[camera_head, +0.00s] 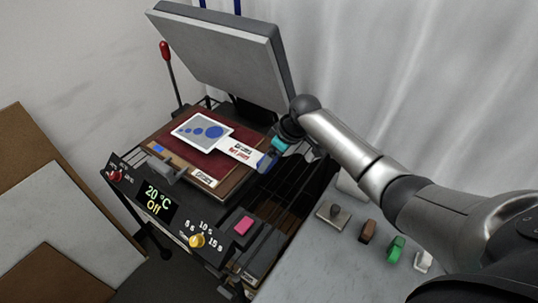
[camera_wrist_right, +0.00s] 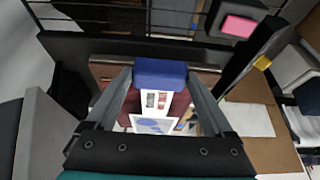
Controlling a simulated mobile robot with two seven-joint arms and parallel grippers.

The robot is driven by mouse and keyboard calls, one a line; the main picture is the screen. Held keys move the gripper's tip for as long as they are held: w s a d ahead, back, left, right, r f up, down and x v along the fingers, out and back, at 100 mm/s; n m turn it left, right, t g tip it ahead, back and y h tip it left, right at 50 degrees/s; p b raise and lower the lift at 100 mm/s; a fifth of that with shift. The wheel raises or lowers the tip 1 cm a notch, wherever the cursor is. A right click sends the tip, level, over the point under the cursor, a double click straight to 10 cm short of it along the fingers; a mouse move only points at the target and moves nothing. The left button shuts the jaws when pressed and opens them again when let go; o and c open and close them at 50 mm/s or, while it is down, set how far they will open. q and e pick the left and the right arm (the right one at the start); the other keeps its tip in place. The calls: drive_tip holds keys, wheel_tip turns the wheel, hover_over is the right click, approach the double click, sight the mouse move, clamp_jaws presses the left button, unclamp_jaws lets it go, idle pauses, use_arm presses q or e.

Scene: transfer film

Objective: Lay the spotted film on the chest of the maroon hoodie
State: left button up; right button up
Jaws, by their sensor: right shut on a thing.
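The spotted film (camera_head: 203,131) is a pale sheet with blue spots of several sizes and a white printed strip ending in a blue tab (camera_wrist_right: 160,73). It is over the maroon hoodie (camera_head: 170,140), which lies flat on the press's lower plate. I cannot tell whether the film touches the cloth. My right gripper (camera_head: 271,158) is shut on the blue tab at the film's right end. In the right wrist view the fingers stand on both sides of the tab, and the spotted part (camera_wrist_right: 155,124) shows beyond it. My left gripper is not in view.
The press's upper plate (camera_head: 225,50) is tilted up, open above the hoodie. The control panel reads 20 °C, Off (camera_head: 157,200). A pink block (camera_head: 243,225) sits at the front right. Several small handled items stand on the grey table (camera_head: 330,270). Boards (camera_head: 50,200) lean at left.

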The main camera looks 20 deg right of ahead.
sight(272, 167)
wheel_tip(272, 167, down, 2)
drive_tip(key=shift+s+f, duration=0.1)
drive_tip(key=shift+f, duration=0.15)
drive_tip(key=shift+f+b, duration=0.3)
drive_tip(key=shift+b, duration=0.05)
use_arm(q)
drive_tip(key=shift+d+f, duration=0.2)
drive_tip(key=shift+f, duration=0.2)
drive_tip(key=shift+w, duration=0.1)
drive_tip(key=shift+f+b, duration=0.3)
drive_tip(key=shift+b, duration=0.05)
use_arm(e)
drive_tip(key=shift+f, duration=0.55)
drive_tip(key=o, duration=1.1)
